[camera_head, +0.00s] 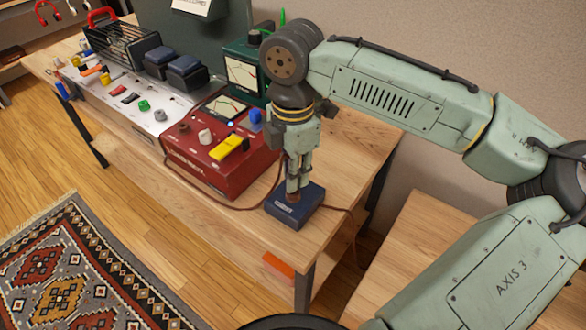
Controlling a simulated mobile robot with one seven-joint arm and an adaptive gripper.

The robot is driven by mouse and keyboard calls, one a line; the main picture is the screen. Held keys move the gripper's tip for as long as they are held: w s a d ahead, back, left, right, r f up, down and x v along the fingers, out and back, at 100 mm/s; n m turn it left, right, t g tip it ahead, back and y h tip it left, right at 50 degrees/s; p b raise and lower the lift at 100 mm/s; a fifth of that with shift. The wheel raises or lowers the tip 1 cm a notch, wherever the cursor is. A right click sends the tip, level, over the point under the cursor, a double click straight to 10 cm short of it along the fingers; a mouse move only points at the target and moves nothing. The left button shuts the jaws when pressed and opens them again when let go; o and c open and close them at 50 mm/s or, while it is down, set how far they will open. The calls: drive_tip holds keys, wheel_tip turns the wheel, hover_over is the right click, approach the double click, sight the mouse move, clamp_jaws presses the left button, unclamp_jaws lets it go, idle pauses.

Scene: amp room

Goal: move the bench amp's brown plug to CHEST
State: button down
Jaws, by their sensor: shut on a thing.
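My gripper (293,192) points straight down over a small dark blue box (291,215) near the bench's front right. Its fingers are shut on the brown plug (291,197), which shows only as a small brown part between the fingertips at the box's top. Whether the plug is seated in the box or just above it cannot be told. A brown cable (236,208) runs along the front of the red bench amp (207,175) towards my gripper. The box's white front label is too small to read surely. No label reading CHEST can be made out.
The red amp carries a meter (225,107), a yellow lever (229,146) and several knobs. Bare wood (345,165) lies right of the box. An orange block (278,264) sits lower down.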

drive_tip(key=shift+f+b, duration=0.35)
drive_tip(key=shift+f, duration=0.65)
idle(0.3)
drive_tip(key=c, duration=1.4)
unclamp_jaws()
wheel_tip(320, 180, up, 12)
drive_tip(key=shift+r, duration=0.1)
